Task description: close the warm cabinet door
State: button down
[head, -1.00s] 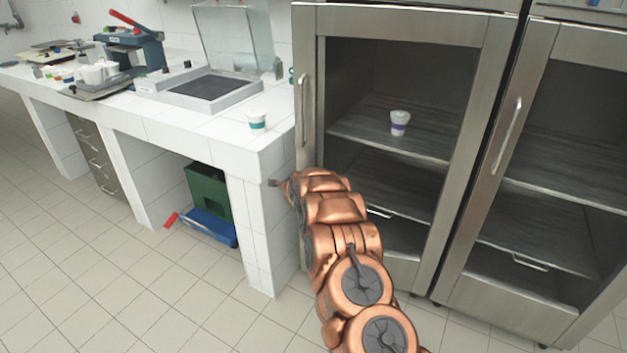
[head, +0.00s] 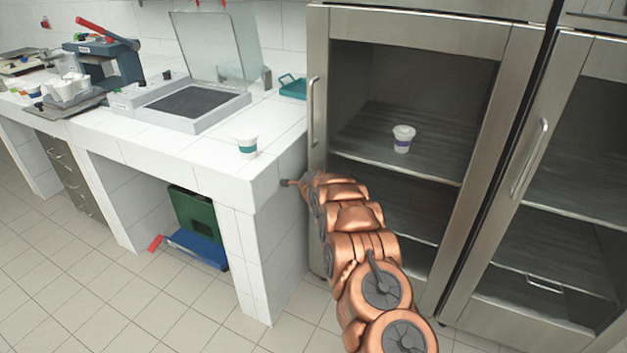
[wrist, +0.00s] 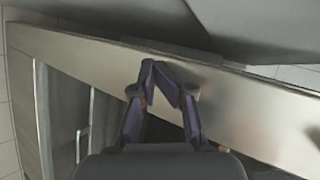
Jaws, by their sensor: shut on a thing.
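The steel cabinet door (head: 411,25) with a dark window is at the right of the head view. Its long upright handle (head: 314,112) is on its left side. The door looks shut or almost shut; a small gap cannot be ruled out. My gripper (head: 286,183) is low by the door's left edge, beside the counter end. In the wrist view, the fingers of my gripper (wrist: 158,72) are drawn together at a wide steel frame (wrist: 235,95). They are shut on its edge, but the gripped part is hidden.
A white tiled counter (head: 215,165) stands close to the left of the cabinet, with a white cup (head: 246,145) near its corner. A second cup (head: 403,139) is on a cabinet shelf. Another glazed steel door (head: 530,130) is to the right. The floor (head: 90,290) at left is clear.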

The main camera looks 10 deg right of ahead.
jog(key=shift+w+d+r, duration=0.1)
jog(key=shift+d+r, duration=0.05)
jog(key=shift+d, duration=0.35)
jog(key=shift+w+d+r, duration=0.1)
jog(key=shift+d, duration=0.35)
jog(key=s+a+r+b, duration=0.4)
jog(key=s+a+b, duration=0.1)
jog(key=s+a, duration=0.4)
jog(key=shift+s+a+r, duration=0.15)
jog(key=shift+s+r, duration=0.1)
jog(key=shift+s, duration=0.6)
